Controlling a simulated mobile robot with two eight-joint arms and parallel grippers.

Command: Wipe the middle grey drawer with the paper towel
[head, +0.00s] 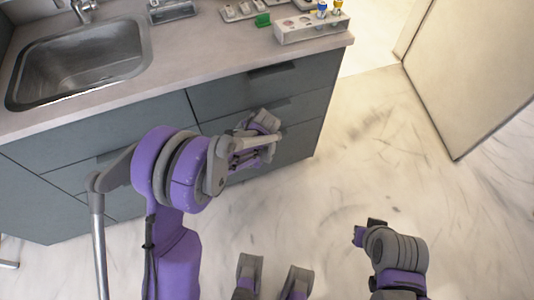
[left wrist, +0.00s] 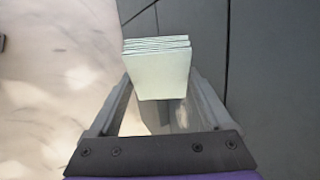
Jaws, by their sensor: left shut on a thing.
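The grey drawers form a stack at the right end of the counter, and the middle grey drawer (head: 303,107) is partly covered by my left arm. My left gripper (head: 265,125) is in front of it. In the left wrist view the gripper is shut on the paper towel (left wrist: 158,72), a folded pale, layered pad held between the fingers. Grey fronts lie behind and right of the pad; whether it touches one I cannot tell. The towel is not clear in the head view. My right gripper (head: 365,232) is low at the right, away from the drawers; its jaws are not clear.
The countertop (head: 190,62) holds a sink (head: 80,60), a white rack with coloured-capped items (head: 310,27) and a green object (head: 263,20). A pale door panel (head: 475,70) stands at the right. The marble-look floor (head: 400,140) between is clear.

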